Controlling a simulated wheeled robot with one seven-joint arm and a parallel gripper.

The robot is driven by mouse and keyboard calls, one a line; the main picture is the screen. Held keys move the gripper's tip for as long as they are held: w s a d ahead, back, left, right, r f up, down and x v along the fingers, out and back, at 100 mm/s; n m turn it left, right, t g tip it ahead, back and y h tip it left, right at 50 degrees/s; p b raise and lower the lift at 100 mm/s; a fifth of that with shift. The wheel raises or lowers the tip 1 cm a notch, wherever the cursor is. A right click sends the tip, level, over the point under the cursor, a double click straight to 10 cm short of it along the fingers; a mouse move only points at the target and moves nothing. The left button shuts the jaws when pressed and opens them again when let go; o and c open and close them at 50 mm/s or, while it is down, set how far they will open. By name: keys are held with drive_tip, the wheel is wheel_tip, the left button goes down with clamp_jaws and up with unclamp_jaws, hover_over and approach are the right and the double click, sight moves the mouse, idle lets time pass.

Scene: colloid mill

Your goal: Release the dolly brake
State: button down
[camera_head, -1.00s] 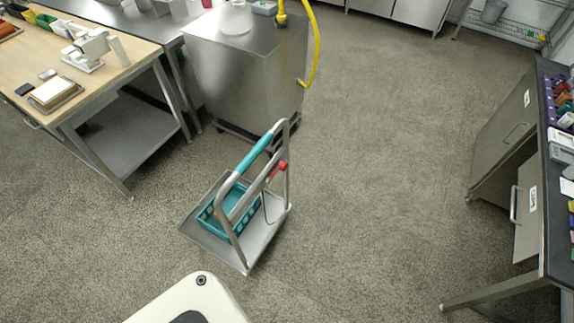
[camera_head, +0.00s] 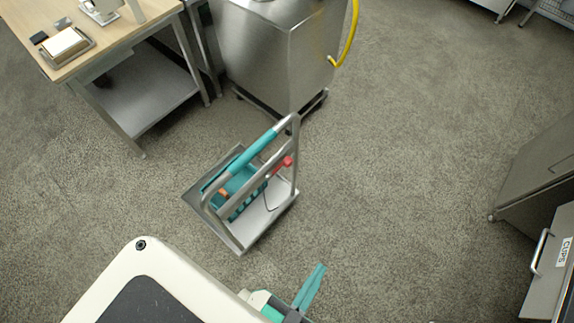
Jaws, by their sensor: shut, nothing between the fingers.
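The dolly (camera_head: 268,218) stands on the floor in the middle of the head view, a flat metal platform with an upright tubular frame and a teal grip (camera_head: 254,149). A red brake lever (camera_head: 284,163) sits on the crossbar of the frame, near its right post. A teal basket (camera_head: 236,188) rests on the platform, partly hidden by the frame. My gripper (camera_head: 318,270) is at the bottom edge, with teal fingers shut and empty. It is apart from the dolly, nearer to me and to the right of it.
A steel machine on casters (camera_head: 275,60) with a yellow hose (camera_head: 350,40) stands behind the dolly. A wooden-topped table (camera_head: 128,14) with a lower shelf is at upper left. Steel drawers labelled CUPS (camera_head: 545,275) are at right. The floor right of the dolly is clear.

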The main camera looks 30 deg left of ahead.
drive_tip(key=a+f+m+g+y, duration=0.1)
drive_tip(key=a+f+m+g, duration=0.2)
drive_tip(key=f, duration=1.1)
drive_tip(key=a+f+m+g, duration=0.1)
drive_tip(key=f+m+g, duration=0.25)
drive_tip(key=f, duration=1.15)
drive_tip(key=w+a+f+m+g+y, duration=0.25)
drive_tip(key=a+f, duration=0.25)
drive_tip(key=f, duration=0.3)
drive_tip(key=w+a+f+m+g+y, duration=0.1)
drive_tip(key=w+a+f+m+y, duration=0.2)
drive_tip(key=a+f, duration=0.4)
drive_tip(key=w+a+r+m+g+y, duration=0.2)
drive_tip(key=w+a+m+y, duration=0.2)
drive_tip(key=w+m+y, duration=0.4)
drive_tip(key=w+d+r+m+y, duration=0.1)
drive_tip(key=w+d+r+y, duration=0.1)
drive_tip(key=w+r, duration=0.4)
drive_tip(key=w+d+r+y, duration=0.3)
drive_tip(key=w+r, duration=0.4)
drive_tip(key=r, duration=0.1)
drive_tip(key=shift+d+m, duration=0.25)
drive_tip(key=shift+m, duration=0.15)
